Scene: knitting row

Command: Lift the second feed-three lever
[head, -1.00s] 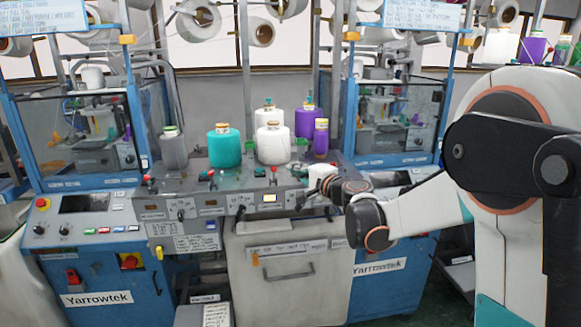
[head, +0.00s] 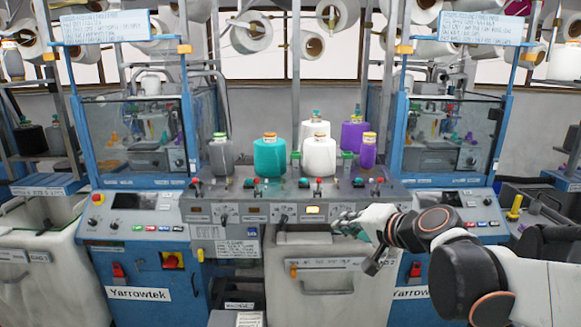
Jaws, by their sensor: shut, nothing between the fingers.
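A grey feed panel (head: 262,210) runs along the front between two blue machines, with small labels too blurred to read. Two dark levers show on its face, a left one (head: 223,217) and a middle one (head: 284,217). I cannot tell which, if either, is the second feed-three lever. Red-knobbed levers stand along the panel's top, among them a left one (head: 197,186) and one near the middle (head: 318,187). My gripper (head: 342,224) is shut and empty at the panel's right part, hiding what is behind it. I cannot tell whether it touches the panel.
A teal cone (head: 270,159), a white cone (head: 319,157), a purple cone (head: 354,136) and a grey cone (head: 221,156) stand above the panel. A lit yellow display (head: 313,210) sits left of my gripper. A pale bin (head: 312,292) is below. Blue machines (head: 135,240) flank the panel.

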